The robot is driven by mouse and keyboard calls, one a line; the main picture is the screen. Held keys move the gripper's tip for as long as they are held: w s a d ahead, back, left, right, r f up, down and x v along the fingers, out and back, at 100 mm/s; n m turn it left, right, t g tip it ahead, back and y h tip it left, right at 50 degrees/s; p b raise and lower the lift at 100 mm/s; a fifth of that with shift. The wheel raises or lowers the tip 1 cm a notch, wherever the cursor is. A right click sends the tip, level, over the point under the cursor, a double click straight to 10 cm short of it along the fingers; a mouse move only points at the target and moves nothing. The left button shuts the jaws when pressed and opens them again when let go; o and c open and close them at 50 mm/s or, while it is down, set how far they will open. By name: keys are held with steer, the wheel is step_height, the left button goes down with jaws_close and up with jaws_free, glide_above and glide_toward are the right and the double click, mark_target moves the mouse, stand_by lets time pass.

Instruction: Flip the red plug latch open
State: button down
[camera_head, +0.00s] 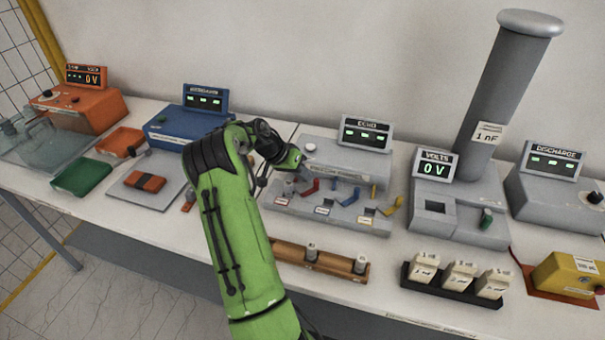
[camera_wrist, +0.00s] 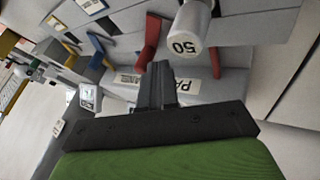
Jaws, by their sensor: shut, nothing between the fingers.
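The red latch (camera_head: 311,187) is a small bent lever at the left of the grey panel (camera_head: 340,222), beside a blue lever (camera_head: 351,197) and a yellow lever (camera_head: 391,207). In the wrist view a red lever (camera_wrist: 151,38) rises just past the tip of my gripper (camera_wrist: 158,72). A second red piece (camera_wrist: 215,62) shows to its right; I cannot tell how the two relate. My gripper's fingers are together and empty, close to the red lever; contact is unclear. In the head view my wrist hides the fingertips.
A cylinder marked 50 (camera_wrist: 187,30) stands close to my fingers. The display unit (camera_head: 367,133) rises behind the panel. A wooden rack (camera_head: 290,253) with small cylinders lies in front. The grey volts unit (camera_head: 455,208) stands to the right.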

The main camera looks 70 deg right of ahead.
steer(key=shift+w+a, duration=0.5)
steer(key=shift+a, duration=0.2)
